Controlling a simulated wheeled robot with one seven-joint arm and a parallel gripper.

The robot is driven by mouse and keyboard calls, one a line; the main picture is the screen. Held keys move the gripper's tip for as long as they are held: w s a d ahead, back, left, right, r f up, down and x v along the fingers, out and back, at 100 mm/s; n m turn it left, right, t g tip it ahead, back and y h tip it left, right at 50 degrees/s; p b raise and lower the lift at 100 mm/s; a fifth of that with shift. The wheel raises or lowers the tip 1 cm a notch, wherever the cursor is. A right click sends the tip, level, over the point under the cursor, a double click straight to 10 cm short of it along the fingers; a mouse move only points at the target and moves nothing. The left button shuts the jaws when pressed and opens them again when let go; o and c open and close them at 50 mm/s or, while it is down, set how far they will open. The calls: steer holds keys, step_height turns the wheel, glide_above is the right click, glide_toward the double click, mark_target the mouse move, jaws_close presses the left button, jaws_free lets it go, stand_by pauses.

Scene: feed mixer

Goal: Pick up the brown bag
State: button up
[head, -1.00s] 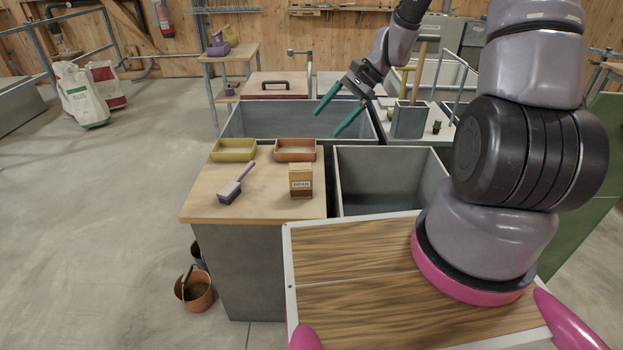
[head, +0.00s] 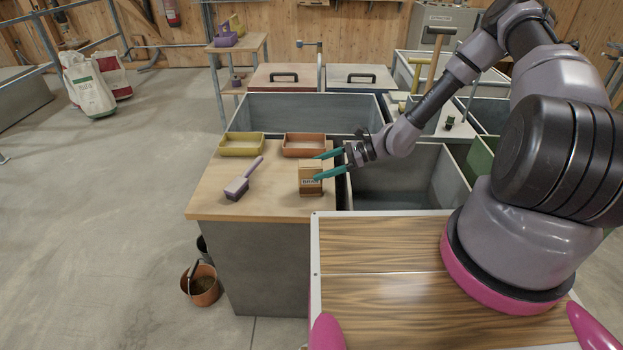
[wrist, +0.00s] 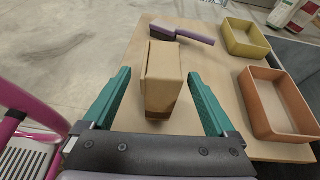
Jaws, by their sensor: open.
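The brown bag (head: 310,176) is a small upright block-shaped bag with a label on its front. It stands on the wooden-topped counter (head: 215,203), near its right edge. In the wrist view the bag (wrist: 162,80) is just ahead of and partly between the two green fingers. My gripper (head: 328,166) is open and comes in from the right side of the bag. In the wrist view my gripper (wrist: 160,100) has one finger on each side of the bag, with gaps visible.
An orange tray (head: 304,146) and a yellow tray (head: 241,145) stand behind the bag. A purple brush (head: 240,182) lies to its left. An open grey bin (head: 400,185) lies right of the counter. A copper bucket (head: 201,286) is on the floor.

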mark_target(301, 173)
steer(key=shift+f+x, duration=0.15)
steer(key=shift+x, duration=1.6)
steer(key=shift+f+x, duration=0.1)
steer(key=shift+x, duration=1.6)
steer(key=shift+w+d, duration=0.1)
steer(key=shift+w, duration=0.1)
steer(key=c, duration=1.4)
jaws_close()
steer(key=shift+r, duration=0.15)
